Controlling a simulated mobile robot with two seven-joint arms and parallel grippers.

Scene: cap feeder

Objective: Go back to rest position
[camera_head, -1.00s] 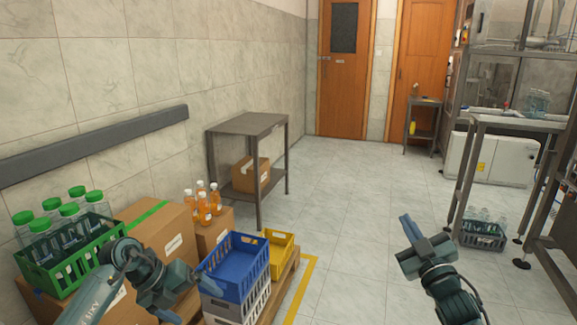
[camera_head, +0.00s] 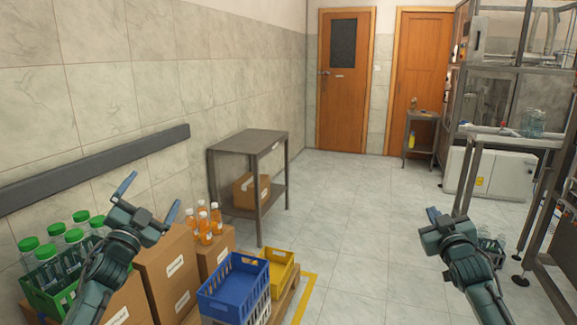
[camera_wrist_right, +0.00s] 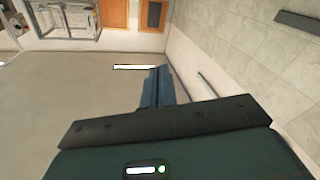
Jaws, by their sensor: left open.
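My left gripper (camera_head: 149,200) is raised at the left, above the green crate and the cardboard boxes. Its two blue fingers are spread apart with nothing between them. My right gripper (camera_head: 433,216) is over the open floor at the right, pointing away from me. In the right wrist view its fingers (camera_wrist_right: 159,88) lie side by side, closed together, with nothing seen held.
A green crate (camera_head: 66,297) of green-capped bottles, cardboard boxes (camera_head: 168,262), orange bottles (camera_head: 204,224), a blue crate (camera_head: 233,284) and a yellow crate (camera_head: 279,268) stand lower left. A grey metal table (camera_head: 247,143) is behind. Middle floor is clear.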

